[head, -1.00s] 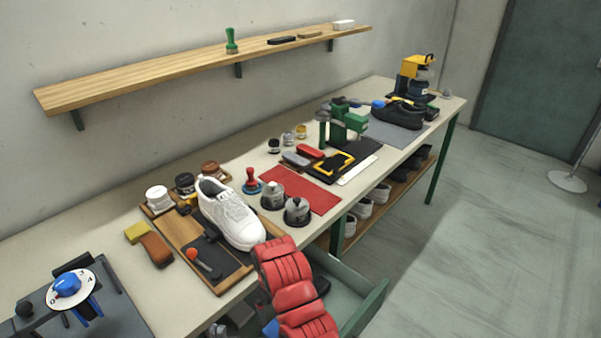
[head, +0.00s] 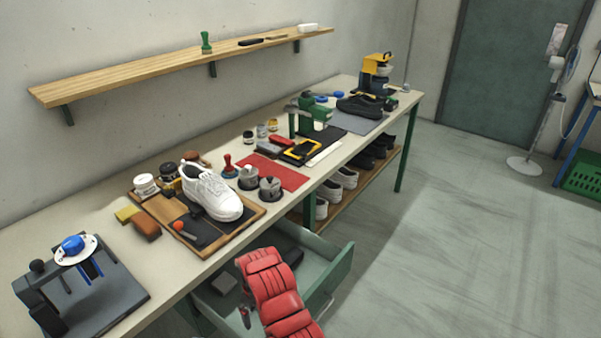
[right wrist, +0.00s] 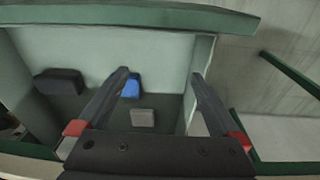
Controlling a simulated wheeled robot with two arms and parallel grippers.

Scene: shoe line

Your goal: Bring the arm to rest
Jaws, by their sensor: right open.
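My right arm (head: 275,290), red, comes up from the bottom of the head view in front of the bench, over the open drawer (head: 335,275). Its gripper is mostly hidden by the arm there. In the right wrist view my right gripper (right wrist: 160,78) is open with nothing between its fingers, above the drawer. Inside the drawer lie a blue piece (right wrist: 132,87), a grey block (right wrist: 143,117) and a dark block (right wrist: 60,84). My left gripper is not in view.
The bench (head: 215,262) carries a white shoe (head: 212,193) on a wooden board, a red mat (head: 283,176), a green press (head: 310,118) and a dark fixture with a blue dial (head: 73,243). The pulled-out drawer juts into the aisle.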

